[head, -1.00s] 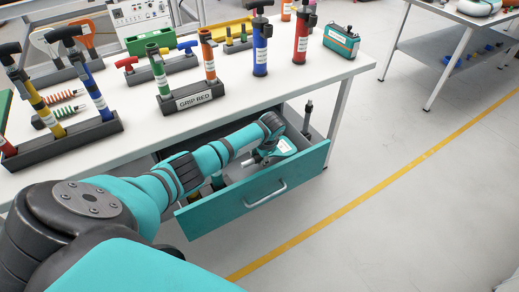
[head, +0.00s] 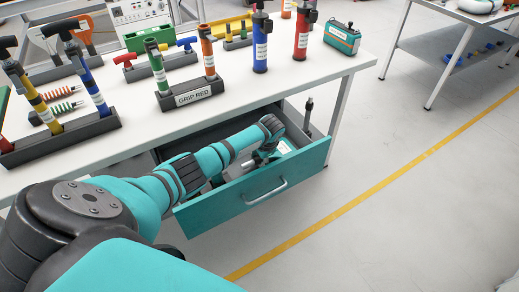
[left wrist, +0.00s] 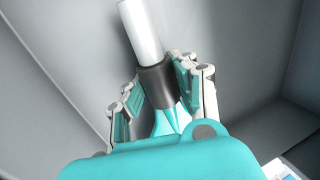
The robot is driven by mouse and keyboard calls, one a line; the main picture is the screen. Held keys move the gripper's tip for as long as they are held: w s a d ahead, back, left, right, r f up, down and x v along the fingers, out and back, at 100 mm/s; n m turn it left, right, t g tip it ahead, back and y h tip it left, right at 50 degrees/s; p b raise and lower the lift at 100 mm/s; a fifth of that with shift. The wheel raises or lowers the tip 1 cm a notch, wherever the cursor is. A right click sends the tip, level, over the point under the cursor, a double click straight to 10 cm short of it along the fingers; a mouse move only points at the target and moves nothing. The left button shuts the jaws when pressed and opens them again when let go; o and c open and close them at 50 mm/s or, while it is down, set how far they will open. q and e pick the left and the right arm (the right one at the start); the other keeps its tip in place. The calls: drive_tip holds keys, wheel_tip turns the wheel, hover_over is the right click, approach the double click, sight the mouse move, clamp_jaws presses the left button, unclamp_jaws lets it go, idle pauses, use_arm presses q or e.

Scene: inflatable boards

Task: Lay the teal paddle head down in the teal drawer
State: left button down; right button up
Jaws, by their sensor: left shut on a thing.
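The teal drawer (head: 255,192) stands pulled out under the workbench. My left arm reaches over its front wall, and my left gripper (head: 264,158) is low inside it, partly hidden by my wrist. In the left wrist view my left gripper (left wrist: 158,88) is shut around the dark collar of the teal paddle (left wrist: 140,32). The paddle's white shaft points up and away past the fingers. A teal part tapers from the collar behind my gripper body; the rest of the head is hidden there. I cannot tell whether the paddle touches the drawer floor. My right gripper is out of view.
A teal item with a white label (head: 284,148) shows inside the drawer beside my gripper. The bench top (head: 215,118) above holds pumps and a holder marked GRIP RED (head: 193,97).

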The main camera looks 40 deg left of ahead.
use_arm(q)
drive_tip(key=shift+f+b, duration=0.35)
drive_tip(key=shift+f, duration=0.25)
drive_tip(key=c, duration=0.9)
unclamp_jaws()
drive_tip(key=shift+c, duration=0.2)
drive_tip(key=v, duration=1.2)
drive_tip(key=shift+s+r, duration=0.1)
